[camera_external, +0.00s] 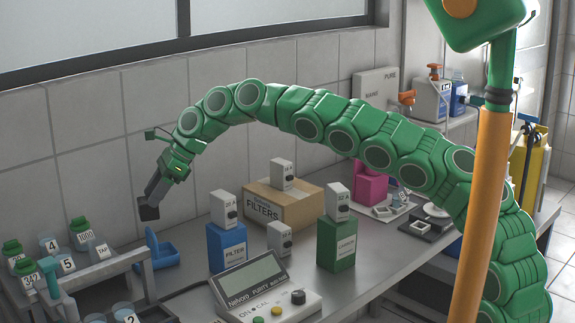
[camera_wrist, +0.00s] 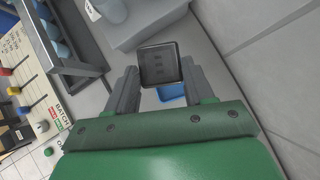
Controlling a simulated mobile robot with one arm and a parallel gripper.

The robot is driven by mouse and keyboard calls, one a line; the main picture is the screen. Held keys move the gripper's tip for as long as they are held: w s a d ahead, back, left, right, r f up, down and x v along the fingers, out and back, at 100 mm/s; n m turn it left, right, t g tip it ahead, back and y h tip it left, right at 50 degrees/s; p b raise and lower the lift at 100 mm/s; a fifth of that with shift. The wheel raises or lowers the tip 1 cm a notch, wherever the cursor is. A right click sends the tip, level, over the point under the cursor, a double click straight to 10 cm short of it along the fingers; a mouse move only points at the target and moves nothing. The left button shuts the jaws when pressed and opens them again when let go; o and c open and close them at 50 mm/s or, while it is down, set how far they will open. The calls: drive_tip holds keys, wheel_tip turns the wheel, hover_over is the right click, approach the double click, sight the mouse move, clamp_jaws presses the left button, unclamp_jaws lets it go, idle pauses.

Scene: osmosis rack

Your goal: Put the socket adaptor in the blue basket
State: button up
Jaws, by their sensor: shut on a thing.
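My gripper (camera_external: 156,189) is shut on a dark, square block with small slots in its face, which looks like the socket adaptor (camera_wrist: 159,64). In the external view the socket adaptor (camera_external: 148,210) hangs at the fingertips, in the air at the left of the bench. In the wrist view only a small part of the blue basket (camera_wrist: 172,92) shows behind the block, between the fingers. The rest of it is hidden.
A metal rack (camera_external: 122,262) with numbered bottles stands left of the basket. A blue filter box (camera_external: 228,249), a cardboard box (camera_external: 303,205) and a green carton (camera_external: 336,247) carry white labelled units. A meter (camera_external: 262,292) sits in front. The tiled wall is behind.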

drive_tip(key=shift+w+a+f, duration=0.1)
drive_tip(key=shift+a+f, duration=0.05)
drive_tip(key=shift+f, duration=1.55)
drive_tip(key=shift+f, duration=0.1)
drive_tip(key=o, duration=1.2)
drive_tip(key=v, duration=1.2)
